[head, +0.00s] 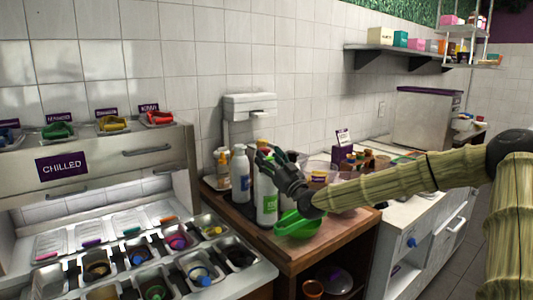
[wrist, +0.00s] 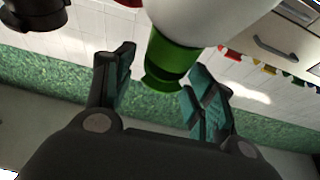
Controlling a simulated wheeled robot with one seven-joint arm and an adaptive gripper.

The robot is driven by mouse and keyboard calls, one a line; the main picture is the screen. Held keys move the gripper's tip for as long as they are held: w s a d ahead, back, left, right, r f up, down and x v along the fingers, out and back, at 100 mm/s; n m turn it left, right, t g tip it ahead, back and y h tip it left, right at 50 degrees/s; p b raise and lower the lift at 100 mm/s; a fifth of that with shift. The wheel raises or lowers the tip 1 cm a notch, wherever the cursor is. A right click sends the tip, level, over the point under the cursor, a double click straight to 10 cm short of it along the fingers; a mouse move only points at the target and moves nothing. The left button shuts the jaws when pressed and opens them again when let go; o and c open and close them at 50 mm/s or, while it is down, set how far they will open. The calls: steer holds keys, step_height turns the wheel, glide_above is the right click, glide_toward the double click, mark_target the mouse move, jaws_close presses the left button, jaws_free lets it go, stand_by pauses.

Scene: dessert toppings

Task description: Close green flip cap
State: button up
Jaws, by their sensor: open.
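A white bottle (head: 266,203) with green on its label stands on the wooden counter, partly behind my gripper (head: 272,160). In the wrist view the white bottle (wrist: 205,18) comes in from the top, with its green cap (wrist: 170,62) pointing down in the picture. The cap appears between the two fingers of my gripper (wrist: 160,75), with gaps on both sides. The gripper is open and holds nothing. I cannot tell whether the cap's lid is flipped up. In the head view the gripper hides the bottle's top.
Another white bottle (head: 240,174) stands close on the left. A green bowl (head: 297,225) sits at the counter's front, below my wrist. Tubs and cups crowd the right. The chilled unit (head: 95,160) with topping trays is at the left, and a tiled wall is behind.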

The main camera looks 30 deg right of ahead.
steer(key=shift+x, duration=1.45)
steer(key=c, duration=1)
steer(key=shift+s+f+t+b, duration=0.1)
steer(key=shift+f+t+b, duration=0.2)
steer(key=shift+b, duration=0.7)
steer(key=shift+s+t+b, duration=0.15)
steer(key=shift+t+b, duration=0.15)
steer(key=shift+b, duration=0.55)
steer(key=shift+r, duration=0.2)
